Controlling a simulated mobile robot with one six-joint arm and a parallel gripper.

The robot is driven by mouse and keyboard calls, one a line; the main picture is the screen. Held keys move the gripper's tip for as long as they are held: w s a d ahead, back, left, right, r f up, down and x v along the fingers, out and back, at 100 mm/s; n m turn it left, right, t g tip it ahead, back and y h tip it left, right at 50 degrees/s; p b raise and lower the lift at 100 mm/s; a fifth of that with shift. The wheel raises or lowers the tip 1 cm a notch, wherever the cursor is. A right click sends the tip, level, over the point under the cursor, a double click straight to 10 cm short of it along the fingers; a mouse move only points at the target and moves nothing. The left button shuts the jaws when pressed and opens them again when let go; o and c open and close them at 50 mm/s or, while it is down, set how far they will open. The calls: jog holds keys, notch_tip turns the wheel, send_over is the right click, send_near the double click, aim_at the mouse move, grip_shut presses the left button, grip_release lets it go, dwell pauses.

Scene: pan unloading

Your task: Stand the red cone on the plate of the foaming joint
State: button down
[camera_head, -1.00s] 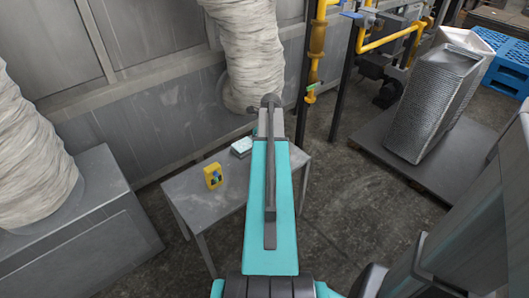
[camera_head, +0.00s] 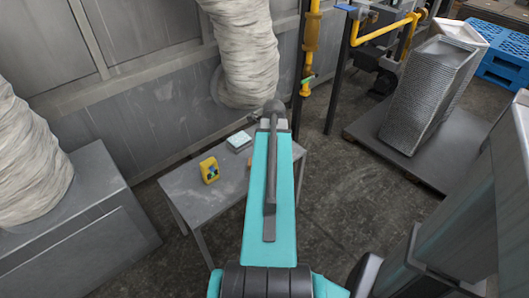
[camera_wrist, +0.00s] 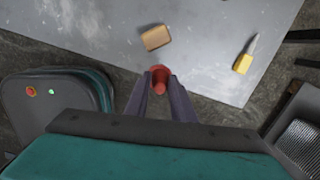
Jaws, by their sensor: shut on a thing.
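The red cone (camera_wrist: 160,76) is held between the two fingers of my gripper (camera_wrist: 160,82) in the wrist view. Its round red end faces the camera and the rest is hidden by the fingers. My gripper is shut on it, near the edge of the grey table (camera_wrist: 105,35) in the picture. How high it is above the table or floor I cannot tell. In the head view my own arm hides the gripper and the cone. I cannot make out the foaming joint or its plate in either view.
A tan block (camera_wrist: 156,37) and a yellow-handled tool (camera_wrist: 243,62) lie on the table. The head view shows a yellow container (camera_head: 209,170) and a pale box (camera_head: 238,141) on the table (camera_head: 195,196). A tall tray stack (camera_head: 432,88) stands at right.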

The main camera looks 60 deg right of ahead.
jog(key=shift+s+a+r+p, duration=0.15)
jog(key=shift+s+a+p, duration=0.2)
jog(key=shift+s+a, duration=0.5)
jog(key=shift+s+a+r+p, duration=0.1)
jog(key=shift+s+a+p, duration=0.2)
jog(key=shift+s+a, duration=0.45)
